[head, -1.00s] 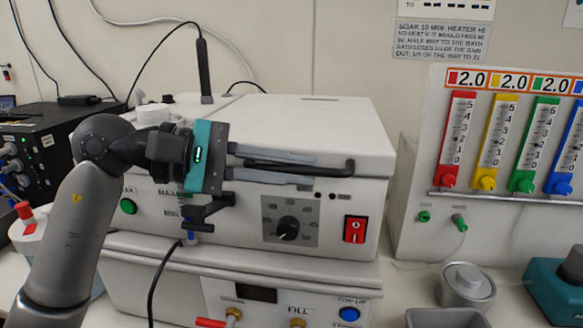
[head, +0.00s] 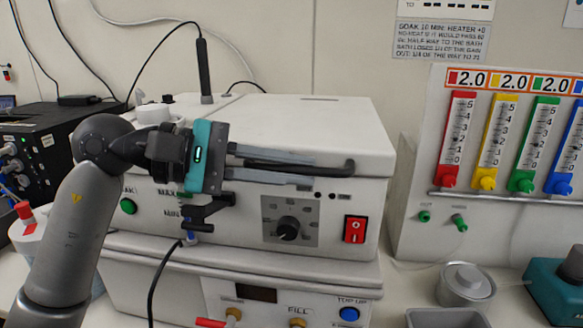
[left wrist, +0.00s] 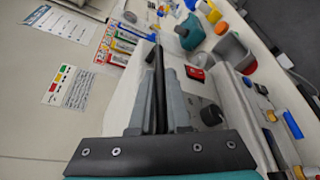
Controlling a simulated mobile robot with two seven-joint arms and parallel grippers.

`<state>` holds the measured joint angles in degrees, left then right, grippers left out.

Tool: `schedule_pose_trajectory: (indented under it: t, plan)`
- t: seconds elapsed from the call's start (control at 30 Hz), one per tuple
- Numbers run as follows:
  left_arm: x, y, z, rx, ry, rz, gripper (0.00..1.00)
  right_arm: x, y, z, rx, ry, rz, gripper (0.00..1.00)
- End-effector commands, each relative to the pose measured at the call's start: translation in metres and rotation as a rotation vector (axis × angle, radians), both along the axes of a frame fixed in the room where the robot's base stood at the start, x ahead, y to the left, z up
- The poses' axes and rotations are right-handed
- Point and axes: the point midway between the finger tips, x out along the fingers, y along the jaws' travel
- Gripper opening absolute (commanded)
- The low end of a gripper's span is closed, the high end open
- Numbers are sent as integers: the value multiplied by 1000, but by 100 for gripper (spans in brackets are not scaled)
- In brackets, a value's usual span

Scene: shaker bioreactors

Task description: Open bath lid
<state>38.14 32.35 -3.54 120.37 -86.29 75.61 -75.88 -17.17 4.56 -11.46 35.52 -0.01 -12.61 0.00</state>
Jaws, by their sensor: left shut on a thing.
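The bath is a white box with a flat white lid (head: 290,120) in the head view. The lid lies down on the body, with a dark seam at its front. A black bar handle (head: 335,170) runs along the lid's front edge. My left gripper (head: 310,171) comes in from the left and is shut on this handle, one finger above it and one below. In the left wrist view the black handle (left wrist: 159,75) runs between the two grey fingers (left wrist: 158,105). The handle's left part is hidden by the gripper. My right gripper is not in view.
The bath front has a dial (head: 288,229), a red switch (head: 355,229) and a green button (head: 128,206). A probe (head: 205,70) stands on the lid's back left. A coloured gauge panel (head: 510,140) stands at right. A metal pot (head: 466,281) sits on the bench.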

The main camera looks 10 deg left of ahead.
Motion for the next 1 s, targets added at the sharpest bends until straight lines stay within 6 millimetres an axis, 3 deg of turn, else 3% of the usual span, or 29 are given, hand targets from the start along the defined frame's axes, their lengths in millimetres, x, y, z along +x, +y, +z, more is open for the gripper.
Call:
schedule_pose_trajectory:
  t: [0.33, 0.53, 0.77, 1.0]
  plan:
    - [0, 0, 2, 0, 2, 1, 0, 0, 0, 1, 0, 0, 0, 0]
    - [1, 0, 15, 1, 27, 2, 0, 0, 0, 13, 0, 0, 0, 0]
    - [5, 1, 51, 2, 100, 3, 0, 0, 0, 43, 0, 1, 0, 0]
    - [15, 1, 100, 1, 216, 3, 0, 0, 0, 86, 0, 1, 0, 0]
